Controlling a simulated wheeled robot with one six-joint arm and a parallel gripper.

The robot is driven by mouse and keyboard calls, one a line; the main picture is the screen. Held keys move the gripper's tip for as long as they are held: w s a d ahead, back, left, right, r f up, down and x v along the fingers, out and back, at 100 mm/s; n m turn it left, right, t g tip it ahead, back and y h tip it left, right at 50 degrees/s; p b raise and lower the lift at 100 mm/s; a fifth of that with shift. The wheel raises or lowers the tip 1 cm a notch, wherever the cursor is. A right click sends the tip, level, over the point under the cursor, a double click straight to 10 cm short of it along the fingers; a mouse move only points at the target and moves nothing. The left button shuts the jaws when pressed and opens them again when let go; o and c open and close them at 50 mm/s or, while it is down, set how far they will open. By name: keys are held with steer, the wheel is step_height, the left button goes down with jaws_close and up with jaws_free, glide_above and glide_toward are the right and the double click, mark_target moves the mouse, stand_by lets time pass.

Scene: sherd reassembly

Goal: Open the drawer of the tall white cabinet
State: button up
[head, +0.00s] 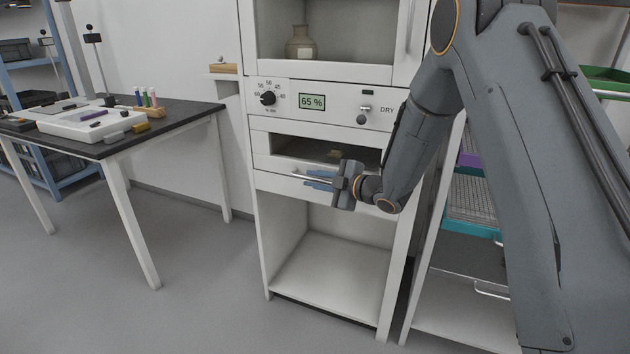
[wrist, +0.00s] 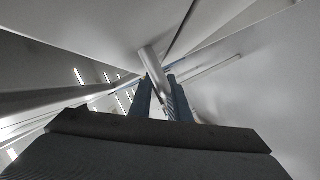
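The tall white cabinet (head: 320,83) stands in the middle of the head view. Its drawer (head: 268,181) is below the control panel; a dark hollow with a small yellowish thing (head: 336,154) shows above the drawer front. I cannot tell how far the drawer is out. The bar handle (head: 301,177) crosses the front. My gripper (head: 320,180) is at the handle, its blue fingers on either side of it. In the wrist view the handle (wrist: 151,62) runs between the fingertips (wrist: 160,85), which look closed on it. The wrist hides the right part of the drawer front.
An open compartment (head: 330,265) is below the drawer. A niche above holds a tan jar (head: 301,44). A black-topped table (head: 110,148) with a white tray stands left. A rack with baskets (head: 474,203) stands close on the right. The floor (head: 205,300) in front is clear.

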jaws_close()
stand_by(1.4)
